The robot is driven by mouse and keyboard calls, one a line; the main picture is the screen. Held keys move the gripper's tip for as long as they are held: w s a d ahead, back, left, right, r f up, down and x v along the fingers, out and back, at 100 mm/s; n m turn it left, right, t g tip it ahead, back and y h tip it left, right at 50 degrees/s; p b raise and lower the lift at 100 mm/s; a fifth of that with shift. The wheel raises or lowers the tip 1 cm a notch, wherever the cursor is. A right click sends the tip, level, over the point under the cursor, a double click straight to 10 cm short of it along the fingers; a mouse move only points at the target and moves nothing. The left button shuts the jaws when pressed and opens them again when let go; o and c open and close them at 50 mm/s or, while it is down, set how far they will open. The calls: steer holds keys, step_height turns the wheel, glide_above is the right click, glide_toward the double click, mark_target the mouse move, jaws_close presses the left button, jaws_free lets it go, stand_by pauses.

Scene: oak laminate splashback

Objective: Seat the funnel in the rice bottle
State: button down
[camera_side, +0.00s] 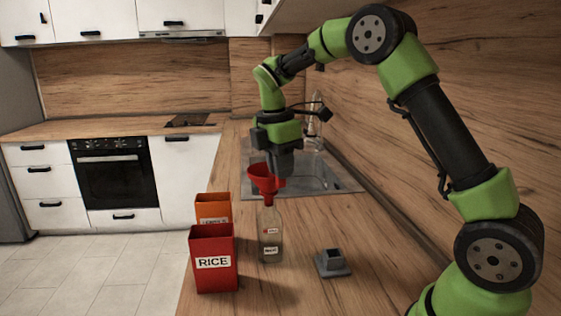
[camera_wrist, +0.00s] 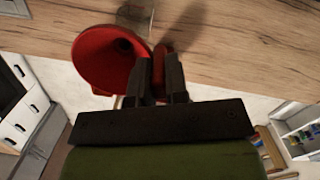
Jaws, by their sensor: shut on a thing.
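The red funnel (camera_side: 263,181) is upright, with its wide mouth up and its spout down. My gripper (camera_side: 282,174) is shut on the funnel at its right side. In the wrist view, my gripper (camera_wrist: 158,78) has its fingers beside the funnel's cone (camera_wrist: 100,58), with a bit of red between them. A clear glass bottle (camera_side: 270,240) with two small labels stands upright on the counter, directly below the funnel in the side view.
A red box (camera_side: 213,278) marked RICE stands left of the bottle, with an orange box (camera_side: 214,206) behind it. A small grey block-like stand (camera_side: 332,263) sits to the right. The sink (camera_side: 320,178) lies behind. The counter (camera_side: 290,290) in front is clear.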

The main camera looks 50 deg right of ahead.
steer(key=shift+f, duration=0.85)
stand_by(0.3)
steer(key=c, duration=1.1)
jaws_free()
steer(key=shift+o, duration=0.2)
steer(key=shift+r, duration=0.1)
steer(key=r, duration=0.5)
steer(key=a+r, duration=0.1)
steer(key=r, duration=0.2)
steer(key=shift+w+r, duration=0.25)
steer(key=shift+r, duration=0.6)
